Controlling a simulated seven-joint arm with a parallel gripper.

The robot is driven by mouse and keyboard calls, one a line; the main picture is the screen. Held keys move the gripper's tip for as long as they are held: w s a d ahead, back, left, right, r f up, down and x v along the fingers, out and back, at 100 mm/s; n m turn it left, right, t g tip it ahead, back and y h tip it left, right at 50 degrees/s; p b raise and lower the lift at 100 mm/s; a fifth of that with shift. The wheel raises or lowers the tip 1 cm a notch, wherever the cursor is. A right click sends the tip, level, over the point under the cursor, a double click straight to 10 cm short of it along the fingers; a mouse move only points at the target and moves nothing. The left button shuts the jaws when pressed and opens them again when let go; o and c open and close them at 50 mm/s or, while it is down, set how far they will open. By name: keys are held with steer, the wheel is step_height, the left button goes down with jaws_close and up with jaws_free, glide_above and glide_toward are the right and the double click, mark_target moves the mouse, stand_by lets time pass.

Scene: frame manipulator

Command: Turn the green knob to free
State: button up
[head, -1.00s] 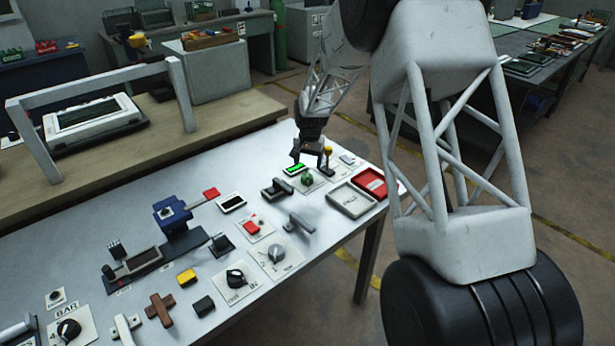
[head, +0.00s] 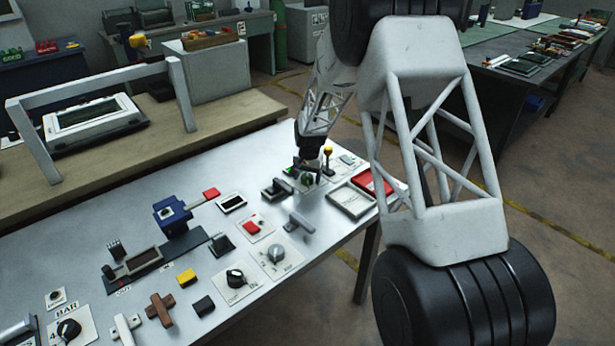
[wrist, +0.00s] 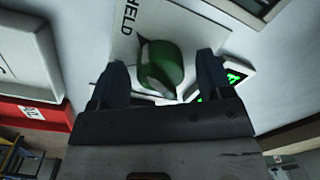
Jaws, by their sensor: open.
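The green knob (wrist: 162,70) sits on a white plate (wrist: 190,22) marked "HELD" in the wrist view. Its raised grip lies between the two fingers of my gripper (wrist: 168,85). The fingers are open, with a gap showing on each side of the knob. In the head view my gripper (head: 308,172) is low over the far right of the bench panel, with the green knob (head: 306,180) partly hidden beneath it. The word "free" cannot be read in either view.
A lit green display (wrist: 238,76) lies right beside my right finger in the wrist view.

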steer(key=c, duration=0.9)
steer(key=shift+n, duration=0.4)
steer(key=n, duration=1.3)
steer(key=shift+g, duration=0.3)
steer(key=o, duration=0.9)
